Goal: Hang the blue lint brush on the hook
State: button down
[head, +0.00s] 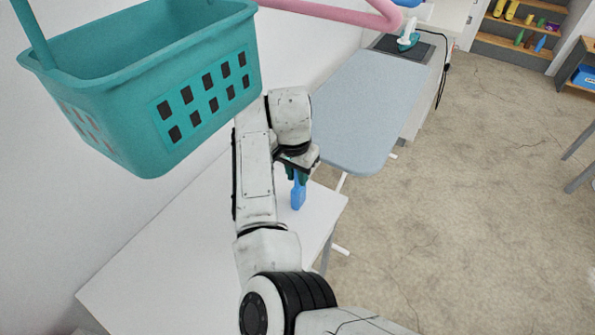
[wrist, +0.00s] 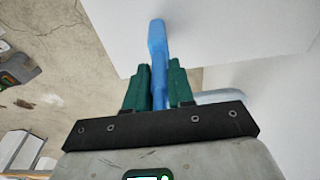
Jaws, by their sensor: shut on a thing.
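The blue lint brush (head: 298,194) is held in my gripper (head: 297,175) above the white table in the head view. It hangs below the fingers there. In the wrist view the blue brush (wrist: 157,48) stands between the two green fingers of my gripper (wrist: 158,85), which are shut on it, and its far end sticks out past the fingertips. The part between the fingers is partly hidden. I cannot make out a hook in either view.
A teal basket (head: 150,85) fills the upper left, close to my arm. The white table (head: 170,265) is bare. An ironing board (head: 365,105) with a teal iron (head: 408,38) stands beyond it. A pink bar (head: 335,14) crosses the top. Floor (head: 470,200) is open at right.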

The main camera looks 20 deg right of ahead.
jog(key=c, duration=1)
grip_release()
jog(key=shift+f, duration=0.1)
jog(key=shift+f+b, duration=0.2)
jog(key=shift+b, duration=0.5)
jog(key=r, duration=0.5)
jog(key=r+b, duration=0.1)
jog(key=r, duration=0.5)
jog(key=shift+s+a, duration=0.2)
jog(key=shift+r, duration=0.1)
jog(key=shift+s+d, duration=0.1)
